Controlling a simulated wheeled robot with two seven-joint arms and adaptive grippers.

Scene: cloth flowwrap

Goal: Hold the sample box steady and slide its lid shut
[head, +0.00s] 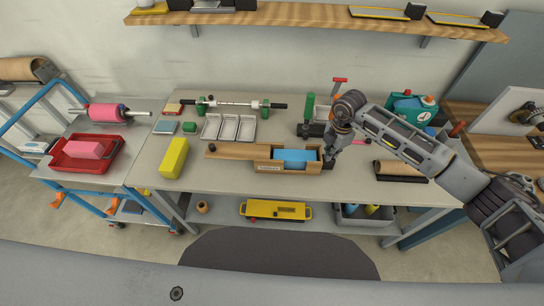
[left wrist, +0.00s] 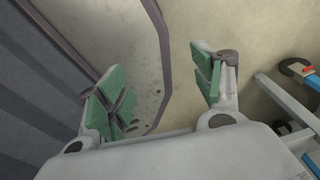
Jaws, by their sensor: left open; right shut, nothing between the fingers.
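The wooden sample box (head: 262,164) stands on the table, with a blue block (head: 296,156) showing in its open top. Its wooden lid (head: 235,153) sticks out to the left of the box, with a dark knob (head: 212,149) near the lid's left end. My right gripper (head: 328,163) is shut and empty, pointing down at the box's right end; I cannot tell whether it touches the box. My left gripper (left wrist: 158,78) is open and empty in the left wrist view, away from the box; it is not in the head view.
A yellow block (head: 174,158) stands left of the lid. White trays (head: 229,128) and a roller rod (head: 235,103) lie behind. The table (head: 235,181) is clear in front of the box.

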